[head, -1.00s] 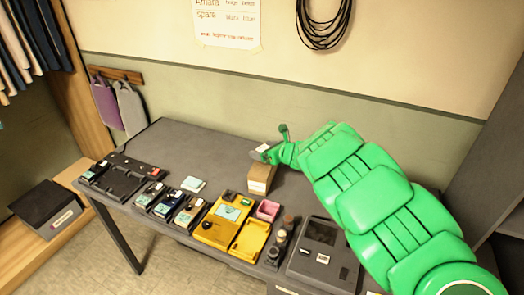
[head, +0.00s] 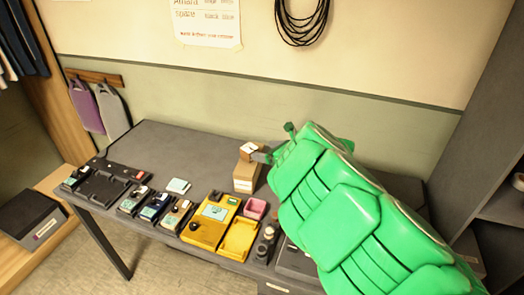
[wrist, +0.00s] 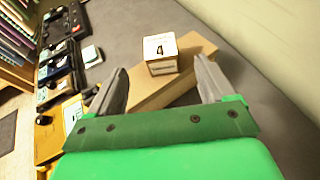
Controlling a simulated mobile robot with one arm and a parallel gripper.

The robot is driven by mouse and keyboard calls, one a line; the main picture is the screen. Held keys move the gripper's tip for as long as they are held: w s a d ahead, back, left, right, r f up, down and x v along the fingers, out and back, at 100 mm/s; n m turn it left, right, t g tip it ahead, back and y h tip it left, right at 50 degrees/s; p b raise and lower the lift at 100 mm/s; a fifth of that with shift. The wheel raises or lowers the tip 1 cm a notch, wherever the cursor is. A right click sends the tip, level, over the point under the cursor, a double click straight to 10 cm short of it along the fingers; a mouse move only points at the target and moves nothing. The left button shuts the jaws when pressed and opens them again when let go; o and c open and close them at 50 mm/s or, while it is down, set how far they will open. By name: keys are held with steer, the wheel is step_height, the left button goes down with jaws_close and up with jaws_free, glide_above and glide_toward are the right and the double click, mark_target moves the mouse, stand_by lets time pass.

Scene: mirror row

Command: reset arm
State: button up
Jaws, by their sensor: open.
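My green arm fills the right side of the head view. My gripper (head: 260,155) shows small and partly hidden at its far end, beside a white block (head: 248,148) on top of a cardboard box (head: 246,176). In the wrist view my gripper (wrist: 160,68) is open, with its two grey fingers apart. The white block, marked 4, also shows in the wrist view (wrist: 160,55), beyond the gap between the fingers. It rests on the long brown box (wrist: 178,80), and nothing is held.
A wall stands behind; a grey cabinet (head: 440,130) is at right. The table's back left is clear.

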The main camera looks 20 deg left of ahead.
steer(key=shift+s+d+r, duration=0.15)
steer(key=shift+d, duration=0.2)
steer(key=shift+r, duration=0.1)
